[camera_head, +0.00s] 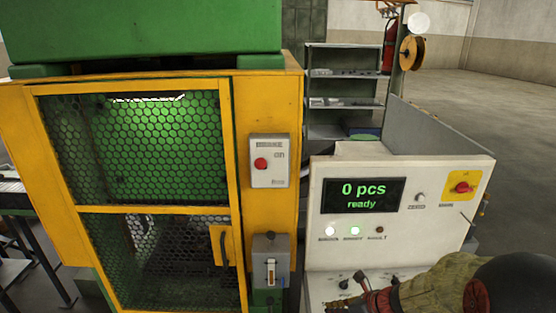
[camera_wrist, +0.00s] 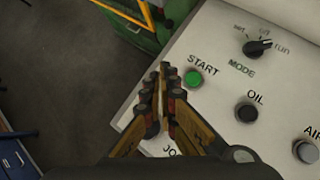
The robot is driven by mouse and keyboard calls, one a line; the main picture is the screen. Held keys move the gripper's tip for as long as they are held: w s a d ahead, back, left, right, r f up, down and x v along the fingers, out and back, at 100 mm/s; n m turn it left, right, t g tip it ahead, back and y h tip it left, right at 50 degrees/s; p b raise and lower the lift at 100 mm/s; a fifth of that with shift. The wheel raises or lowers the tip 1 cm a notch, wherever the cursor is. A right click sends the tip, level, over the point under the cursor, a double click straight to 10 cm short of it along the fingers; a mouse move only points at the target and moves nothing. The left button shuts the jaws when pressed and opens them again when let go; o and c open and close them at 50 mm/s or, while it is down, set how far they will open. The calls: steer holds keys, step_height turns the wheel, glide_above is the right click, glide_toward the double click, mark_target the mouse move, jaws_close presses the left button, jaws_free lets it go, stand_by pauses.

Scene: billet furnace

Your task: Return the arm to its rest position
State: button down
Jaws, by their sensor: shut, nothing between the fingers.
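My gripper (camera_wrist: 164,72) is shut and empty, its two fingers together in the wrist view. It is over or beside a pale control panel (camera_wrist: 225,65), just left of the green START button (camera_wrist: 194,77); whether it touches the panel cannot be told. In the head view my arm reaches in from the lower right, with my gripper (camera_head: 362,291) low over the front ledge of the white console (camera_head: 327,258). The fingers cover part of the panel and a label below START.
The console's display (camera_head: 363,195) reads "0 pcs ready", and a red knob (camera_head: 462,187) sits at its right. A yellow and green machine with a mesh door (camera_head: 140,150) stands at left. A MODE knob (camera_wrist: 257,47) and OIL button (camera_wrist: 246,112) are near my gripper. Shelves (camera_head: 345,90) stand behind.

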steer(key=s+r+n, duration=0.1)
steer(key=s+n, duration=0.1)
steer(key=n, duration=0.1)
steer(key=s+a+r+n+g, duration=0.1)
steer(key=s+n, duration=0.1)
steer(key=n, duration=0.1)
steer(key=s+r+n+g, duration=0.1)
steer(key=s+n, duration=0.1)
steer(key=n, duration=0.1)
steer(key=shift+s+a, duration=0.3)
steer(key=shift+s, duration=0.1)
steer(key=s+d+r+n+t+h+b, duration=0.2)
steer(key=s+r+n+h+b, duration=0.4)
steer(key=s+r+n, duration=0.9)
steer(key=s+d+n, duration=0.1)
steer(key=s+n, duration=0.2)
steer(key=n, duration=0.2)
steer(key=shift+s+d+r, duration=0.15)
steer(key=shift+r, duration=0.05)
